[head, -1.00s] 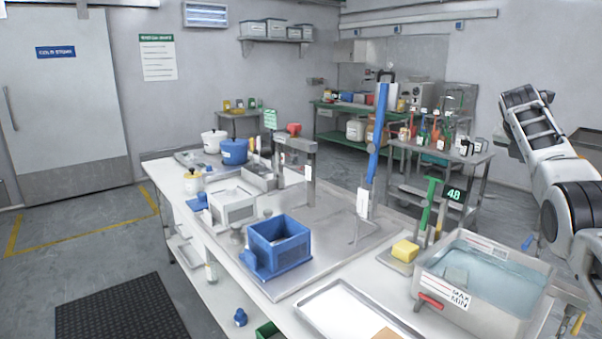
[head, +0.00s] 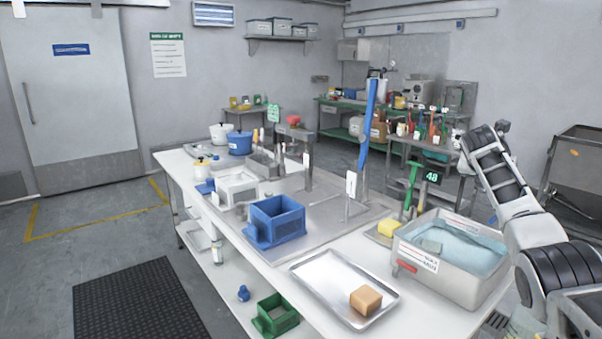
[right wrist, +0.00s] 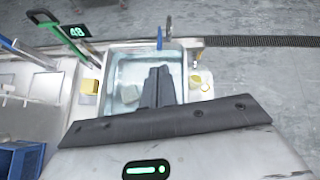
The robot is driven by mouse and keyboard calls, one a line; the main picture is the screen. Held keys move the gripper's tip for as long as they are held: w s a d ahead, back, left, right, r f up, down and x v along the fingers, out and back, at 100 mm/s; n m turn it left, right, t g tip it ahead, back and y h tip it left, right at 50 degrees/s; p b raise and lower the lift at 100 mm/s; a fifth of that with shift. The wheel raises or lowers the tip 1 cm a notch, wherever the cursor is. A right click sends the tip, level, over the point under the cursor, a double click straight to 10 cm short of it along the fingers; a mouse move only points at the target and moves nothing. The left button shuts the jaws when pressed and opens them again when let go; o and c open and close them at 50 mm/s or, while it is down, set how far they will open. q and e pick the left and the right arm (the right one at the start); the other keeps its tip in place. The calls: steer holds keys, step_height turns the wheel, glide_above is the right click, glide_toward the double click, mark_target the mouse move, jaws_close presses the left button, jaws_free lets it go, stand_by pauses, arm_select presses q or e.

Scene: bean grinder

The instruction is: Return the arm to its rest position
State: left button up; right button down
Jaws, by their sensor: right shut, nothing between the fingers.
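My right arm comes in at the right edge of the head view, bent, with its raised part beside the water basin (head: 470,283). In the right wrist view my right gripper (right wrist: 160,72) has its two dark fingers together with nothing between them. They appear over the basin (right wrist: 112,72), which holds water and a pale block (right wrist: 87,99). I cannot tell their height above the water. The fingertips cannot be made out in the head view. My left gripper is not in view.
A metal tray (head: 320,272) with a brown block (head: 366,300) lies left of the basin. A yellow sponge (head: 388,228), a green-handled tool (head: 411,185) and a blue crate (head: 277,221) stand on the worktop. A steel bin (head: 575,175) stands behind my arm.

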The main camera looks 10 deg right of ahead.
steer(key=s+a+f+n+t+y, duration=0.25)
steer(key=a+f+n, duration=0.25)
steer(key=a+f, duration=1.35)
steer(key=w+a+r+m+t+y, duration=0.2)
steer(key=w+a+r+m+t, duration=0.25)
steer(key=m, duration=0.95)
steer(key=w+a+r+m+t+y, duration=0.35)
steer(key=r+m+t, duration=0.2)
steer(key=m, duration=0.75)
steer(key=s+a+f+g+y, duration=0.1)
steer(key=s+a+f, duration=0.2)
steer(key=s+f, duration=0.3)
steer(key=s+a+f+g+y, duration=0.15)
steer(key=s+a+f, duration=0.25)
steer(key=f, duration=0.4)
steer(key=s+a+f+g, duration=0.1)
steer(key=s+a+f, duration=0.2)
steer(key=s+f, duration=0.3)
steer(key=s+a+f+g, duration=0.1)
steer(key=s+a+f, duration=0.2)
steer(key=s, duration=0.4)
steer(key=s+a+f+g+y, duration=0.1)
steer(key=s+a+f, duration=0.1)
steer(key=s, duration=0.6)
steer(key=s+a+f+g, duration=0.2)
steer(key=s+a+f, duration=0.1)
steer(key=s, duration=0.4)
steer(key=shift+s+a+f+m, duration=0.3)
steer(key=shift+s+a+f, duration=0.1)
steer(key=shift+f, duration=0.2)
